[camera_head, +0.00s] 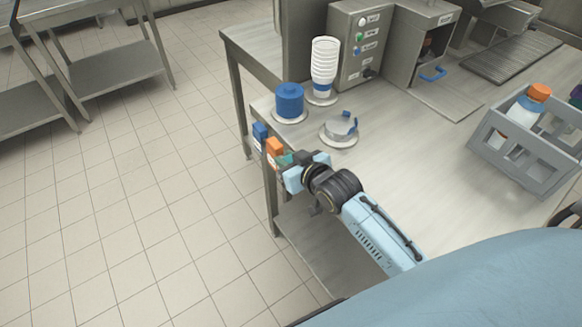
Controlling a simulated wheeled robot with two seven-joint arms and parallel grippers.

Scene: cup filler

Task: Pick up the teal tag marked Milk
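The teal tag (285,160) sits at the table's left edge, last in a row after a blue tag (260,131) and an orange tag (274,147). Only a small part of it shows, and its marking cannot be read. My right gripper (300,168) is right at the teal tag and covers much of it. Its fingertips are hidden behind its own body, so I cannot tell whether they are open, shut or touching the tag. My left gripper is not in view.
A grey crate (530,160) holding bottles is at the right. The table's middle is clear.

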